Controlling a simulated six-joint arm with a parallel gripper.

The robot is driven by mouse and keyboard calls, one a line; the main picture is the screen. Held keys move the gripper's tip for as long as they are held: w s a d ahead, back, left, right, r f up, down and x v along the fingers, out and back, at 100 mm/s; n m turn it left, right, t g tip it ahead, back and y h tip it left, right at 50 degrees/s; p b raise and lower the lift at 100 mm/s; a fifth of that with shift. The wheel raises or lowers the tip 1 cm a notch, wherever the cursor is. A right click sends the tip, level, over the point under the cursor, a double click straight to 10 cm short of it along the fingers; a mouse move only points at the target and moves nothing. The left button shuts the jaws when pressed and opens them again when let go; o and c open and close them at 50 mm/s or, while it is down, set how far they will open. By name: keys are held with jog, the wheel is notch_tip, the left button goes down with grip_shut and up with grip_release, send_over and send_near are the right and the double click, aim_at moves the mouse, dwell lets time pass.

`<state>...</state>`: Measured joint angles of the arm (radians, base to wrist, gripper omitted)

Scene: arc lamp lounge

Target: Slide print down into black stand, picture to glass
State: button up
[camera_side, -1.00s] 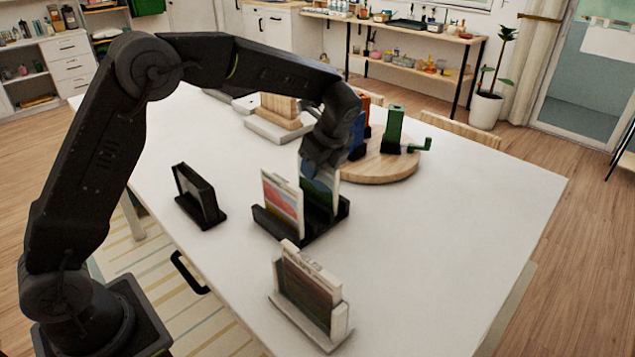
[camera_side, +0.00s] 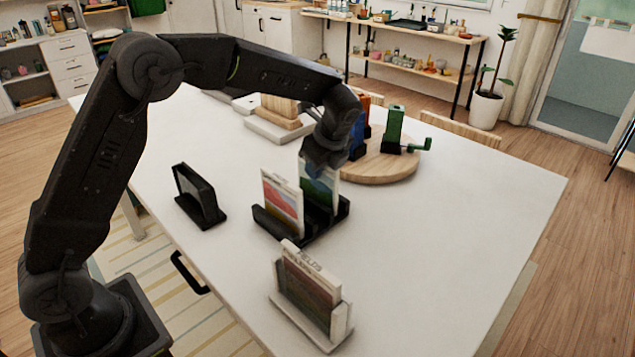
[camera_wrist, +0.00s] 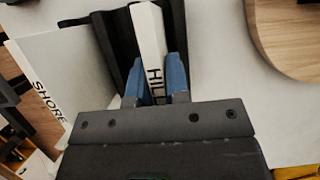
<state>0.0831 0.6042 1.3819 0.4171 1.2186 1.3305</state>
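A small black stand with a glassy pane (camera_side: 196,193) stands at the left of the table, with no print visible in it. A black rack (camera_side: 285,234) in the middle holds two upright prints. One is a red and pale print (camera_side: 283,203); the other is a green and blue print (camera_side: 320,192). My gripper (camera_side: 322,160) is over the green and blue print. In the wrist view, its blue fingertips (camera_wrist: 156,88) press either side of a white edge lettered "HIL" (camera_wrist: 152,45). The rest of the lettering is hidden. A print lettered "SHORE" (camera_wrist: 55,85) is beside it.
A white stand (camera_side: 322,335) with a brownish print (camera_side: 308,285) is at the front. A round wooden board (camera_side: 385,165) with a green clamp-like object (camera_side: 394,130) lies behind the rack. White table is clear on the right.

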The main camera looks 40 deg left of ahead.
grip_shut()
jog(key=shift+r, duration=0.15)
notch_tip(320, 180, up, 5)
jog(key=shift+f, duration=0.2)
jog(key=s+a+r, duration=0.6)
jog(key=a+r, duration=0.1)
jog(key=a, duration=0.4)
jog(key=s+a+r, duration=0.2)
jog(key=s+a, duration=0.2)
jog(key=s, duration=0.3)
jog(key=s+a+r, duration=0.2)
jog(key=s+a, duration=0.2)
jog(key=s, duration=0.3)
jog(key=shift+s, duration=0.35)
jog(key=shift+f, duration=0.1)
